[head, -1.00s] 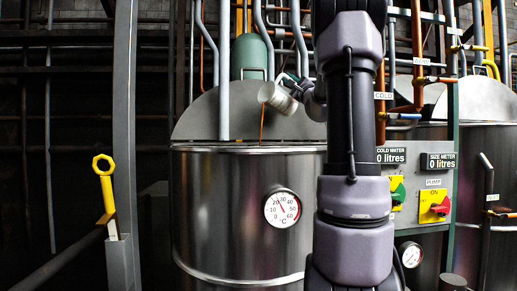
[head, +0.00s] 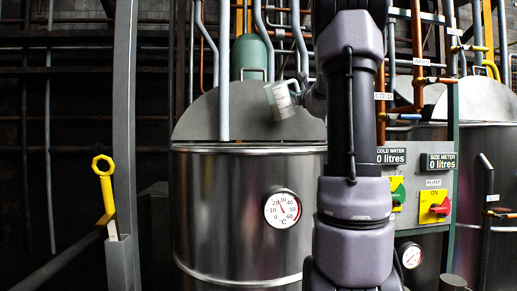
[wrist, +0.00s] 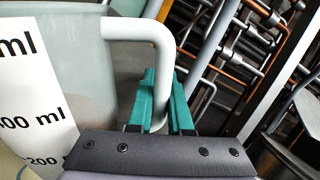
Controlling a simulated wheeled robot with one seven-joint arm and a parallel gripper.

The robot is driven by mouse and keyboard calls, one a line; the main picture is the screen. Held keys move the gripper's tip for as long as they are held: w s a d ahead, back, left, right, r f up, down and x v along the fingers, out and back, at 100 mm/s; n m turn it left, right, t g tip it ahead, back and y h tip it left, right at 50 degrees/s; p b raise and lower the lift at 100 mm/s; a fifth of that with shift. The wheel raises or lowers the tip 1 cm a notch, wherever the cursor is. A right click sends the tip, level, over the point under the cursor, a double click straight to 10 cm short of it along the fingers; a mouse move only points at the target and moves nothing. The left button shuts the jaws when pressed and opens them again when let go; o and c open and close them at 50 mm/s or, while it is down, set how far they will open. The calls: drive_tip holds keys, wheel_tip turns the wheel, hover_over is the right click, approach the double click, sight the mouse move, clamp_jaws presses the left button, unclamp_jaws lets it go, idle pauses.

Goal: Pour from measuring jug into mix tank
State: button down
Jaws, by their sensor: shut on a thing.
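The measuring jug (head: 281,101) is held above the open top of the steel mix tank (head: 235,225), tilted a little to the left in the head view. No stream shows below it. In the wrist view, the translucent jug (wrist: 75,75) fills the left side, with a white scale in ml. My gripper (wrist: 160,100) has its teal fingers shut on the jug's pale handle. In the head view the gripper is small and partly hidden by my arm. The tank's contents are hidden by its wall.
A grey pipe (head: 224,70) comes down at the tank's rim, left of the jug. A green cylinder (head: 250,55) stands behind. A panel with litre displays (head: 391,156) and switches (head: 434,206) is at right. A yellow-handled tool (head: 105,185) is on a post at left.

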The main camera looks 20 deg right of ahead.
drive_tip(key=shift+w+d+r+m+g, duration=0.15)
drive_tip(key=shift+d+r+m+g, duration=0.65)
drive_tip(key=shift+m, duration=0.4)
drive_tip(key=shift+w+d+r+m+g, duration=0.1)
drive_tip(key=shift+d+r+m+g, duration=0.7)
drive_tip(key=shift+m, duration=0.4)
drive_tip(key=shift+d+r, duration=0.1)
drive_tip(key=shift+r, duration=0.05)
wheel_tip(320, 180, up, 6)
drive_tip(key=shift+f, duration=0.1)
